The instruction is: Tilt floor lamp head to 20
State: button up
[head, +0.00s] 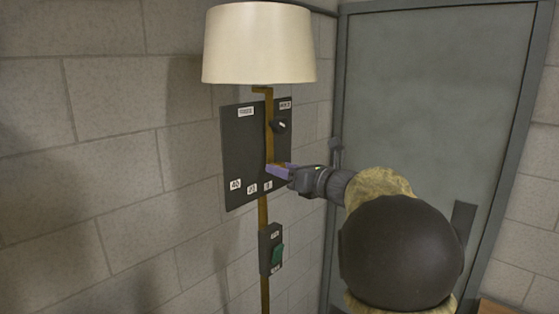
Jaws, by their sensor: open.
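The floor lamp has a cream shade (259,45) on a thin brass pole (264,212). The shade looks nearly upright. A dark panel (238,150) sits behind the pole, with small white labels along its top and bottom; one at lower left seems to read 40, the others are hard to read. A dark knob (279,125) with a light mark is at the panel's upper right. My gripper (279,169) is open, its purple fingers at the pole in front of the panel, below the knob. I cannot tell whether they touch the pole.
A smaller dark box with a green switch (277,254) is lower on the pole. A grey block wall (110,130) is behind and left. A grey door (430,100) with a handle is at the right, behind my arm. Open space lies left of the lamp.

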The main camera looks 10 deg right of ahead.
aim_at(258, 165)
jog(key=shift+x, duration=0.85)
grip_shut()
jog(key=shift+s+a+m, duration=0.25)
jog(key=shift+s+m, duration=0.05)
jog(key=shift+m, duration=0.2)
jog(key=a+m, duration=0.1)
jog(key=s+a+m, duration=0.1)
jog(key=m, duration=0.1)
jog(key=shift+s+a+r, duration=0.15)
jog(key=shift+s+r, duration=0.1)
jog(key=shift+r, duration=0.05)
grip_release()
